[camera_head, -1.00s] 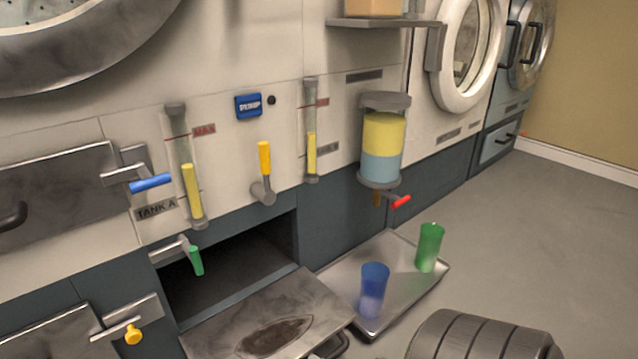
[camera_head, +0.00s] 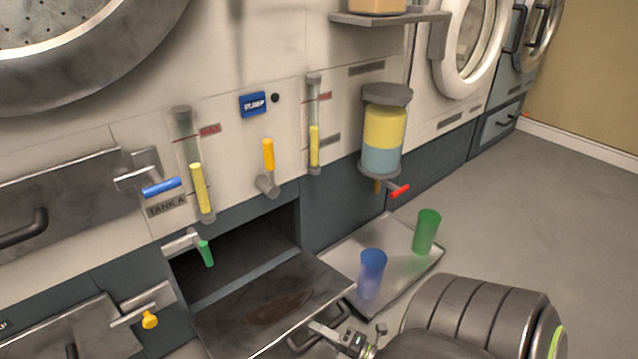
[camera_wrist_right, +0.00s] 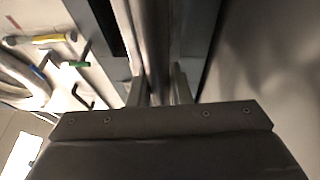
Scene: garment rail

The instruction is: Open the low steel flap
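The low steel flap (camera_head: 235,318) is a stained plate below the dark opening under the white panel. It is swung down, and the opening above it shows. Its dark bar handle (camera_head: 305,342) is at the outer edge. My right gripper (camera_head: 328,332) is at this handle, with its arm coming from the lower right. In the right wrist view, the two fingers (camera_wrist_right: 161,88) stand on either side of a rounded grey bar (camera_wrist_right: 150,40). Whether they press on it is not clear. My left gripper is not in view.
A metal tray (camera_head: 335,250) with a blue cup (camera_head: 372,272) and a green cup (camera_head: 426,232) lies right of the flap. A dispenser (camera_head: 384,130) with a red tap hangs above it. A green lever (camera_head: 206,253) is beside the opening. Grey floor at right is clear.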

